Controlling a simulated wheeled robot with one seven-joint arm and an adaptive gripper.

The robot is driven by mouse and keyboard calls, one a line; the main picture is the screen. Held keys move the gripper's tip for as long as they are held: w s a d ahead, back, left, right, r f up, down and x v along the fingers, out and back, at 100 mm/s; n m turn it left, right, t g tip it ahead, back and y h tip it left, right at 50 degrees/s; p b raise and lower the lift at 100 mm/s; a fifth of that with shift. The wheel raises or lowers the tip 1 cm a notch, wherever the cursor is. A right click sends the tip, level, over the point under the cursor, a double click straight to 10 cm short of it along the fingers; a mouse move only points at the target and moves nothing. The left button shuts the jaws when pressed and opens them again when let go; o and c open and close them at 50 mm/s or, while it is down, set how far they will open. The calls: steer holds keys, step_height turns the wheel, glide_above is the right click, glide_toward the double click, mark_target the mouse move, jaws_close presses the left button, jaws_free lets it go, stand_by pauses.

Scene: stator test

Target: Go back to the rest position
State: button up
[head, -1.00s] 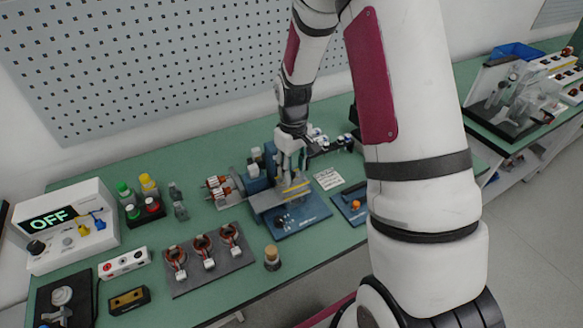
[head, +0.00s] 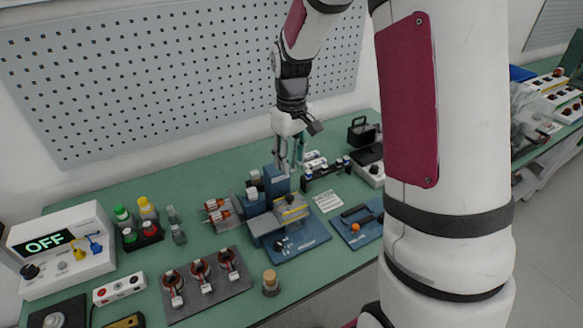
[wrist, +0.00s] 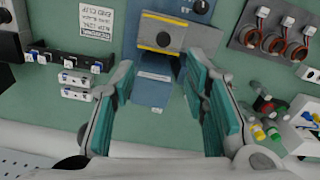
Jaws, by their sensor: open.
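My gripper (head: 290,162) hangs above the back of the blue test fixture (head: 302,238) in the head view. In the wrist view my gripper (wrist: 168,112) has its two teal-padded fingers spread wide, with nothing between them. The fixture's block with a yellow-striped edge (wrist: 162,34) shows ahead of the fingers, apart from them. The fixture's blue upright (head: 277,180) stands just below the fingertips in the head view.
A tester reading OFF (head: 62,248) stands at the left. A dark tray with several copper-wound stators (head: 207,290) lies in front, beside a cork-topped jar (head: 270,282). A black rack (head: 325,173) is right of my gripper. The pegboard (head: 180,70) rises behind.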

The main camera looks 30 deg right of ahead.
steer(key=shift+r, duration=0.2)
stand_by(0.4)
steer(key=s+a+r+m+t, duration=0.1)
steer(key=s+a+r, duration=0.2)
steer(key=s+r, duration=0.3)
steer(key=s+a+r+t, duration=0.2)
steer(key=s+r, duration=0.1)
steer(key=r, duration=0.5)
steer(key=s+a+r+t, duration=0.1)
steer(key=s+a+r, duration=0.1)
steer(key=s, duration=0.5)
steer(key=s+a+r+m+t, duration=0.1)
steer(key=s+a+r, duration=0.1)
steer(key=s, duration=0.5)
steer(key=shift+m+t, duration=0.3)
steer(key=shift+w, duration=0.1)
